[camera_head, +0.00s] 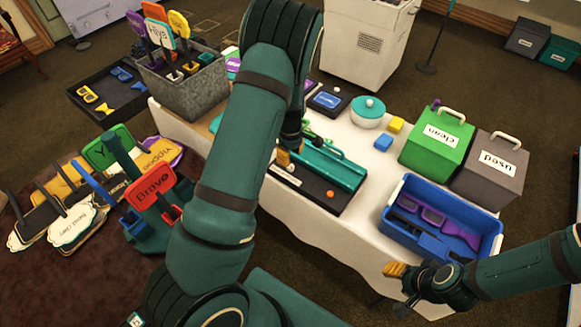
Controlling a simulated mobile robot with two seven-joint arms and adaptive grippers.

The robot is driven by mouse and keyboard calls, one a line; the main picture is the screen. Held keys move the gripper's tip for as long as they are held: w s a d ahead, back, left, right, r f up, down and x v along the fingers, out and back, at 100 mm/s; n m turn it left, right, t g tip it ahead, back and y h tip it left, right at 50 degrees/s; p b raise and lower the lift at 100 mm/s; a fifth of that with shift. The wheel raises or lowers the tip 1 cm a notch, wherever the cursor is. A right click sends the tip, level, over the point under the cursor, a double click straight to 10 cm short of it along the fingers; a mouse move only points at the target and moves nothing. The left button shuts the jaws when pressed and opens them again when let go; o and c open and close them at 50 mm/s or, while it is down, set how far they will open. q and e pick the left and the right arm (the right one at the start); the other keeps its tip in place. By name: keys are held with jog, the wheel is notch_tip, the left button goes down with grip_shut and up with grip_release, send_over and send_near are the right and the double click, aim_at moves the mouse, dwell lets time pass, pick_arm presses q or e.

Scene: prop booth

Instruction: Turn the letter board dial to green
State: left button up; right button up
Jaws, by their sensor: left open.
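A dark board with a teal raised back (335,165) and a pale strip lies on the white-covered table; it looks like the letter board. A small orange round spot (330,193) shows near its right front part; I cannot tell whether this is the dial, or which colour the dial points to. My left gripper (284,160) is open at the board's left end, partly hidden by my own arm. I cannot tell if it touches the board.
A blue bin (388,212) with purple glasses stands right of the board. Behind it are a green "clean" box (425,157) and a grey "used" box (482,182).

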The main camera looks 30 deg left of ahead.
aim_at(290, 166)
pick_arm(q)
notch_tip(290, 166, down, 6)
jog(key=shift+f+b, duration=0.1)
jog(key=shift+b, duration=0.25)
grip_shut()
